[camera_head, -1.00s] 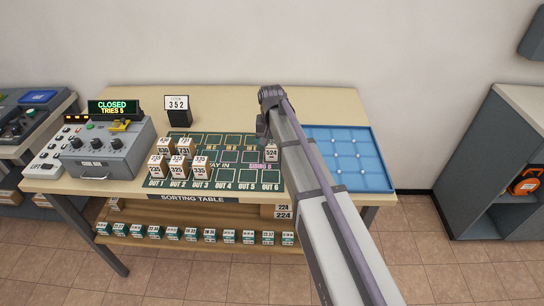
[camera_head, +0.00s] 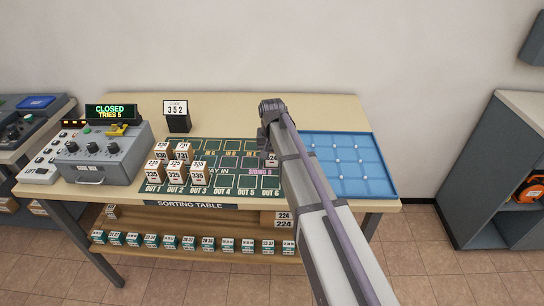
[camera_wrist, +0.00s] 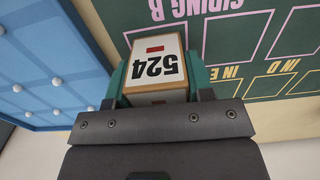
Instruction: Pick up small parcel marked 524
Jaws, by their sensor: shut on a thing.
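The small parcel marked 524 (camera_wrist: 157,66) sits between the two green fingers of my gripper (camera_wrist: 158,82) in the wrist view. It has a white face with a red mark and brown edges, and its number appears upside down there. My gripper is shut on it. In the head view, part of the parcel (camera_head: 272,159) shows at the right of the green sorting mat, below my wrist. My arm hides the rest of it and most of the gripper. I cannot tell how high it is above the mat.
Several other parcels (camera_head: 176,172) stand at the mat's left. A blue tray (camera_head: 372,188) with white knobs lies right of my arm. A control box (camera_head: 100,160) and a 352 sign (camera_head: 177,118) stand on the table. The mat's middle is free.

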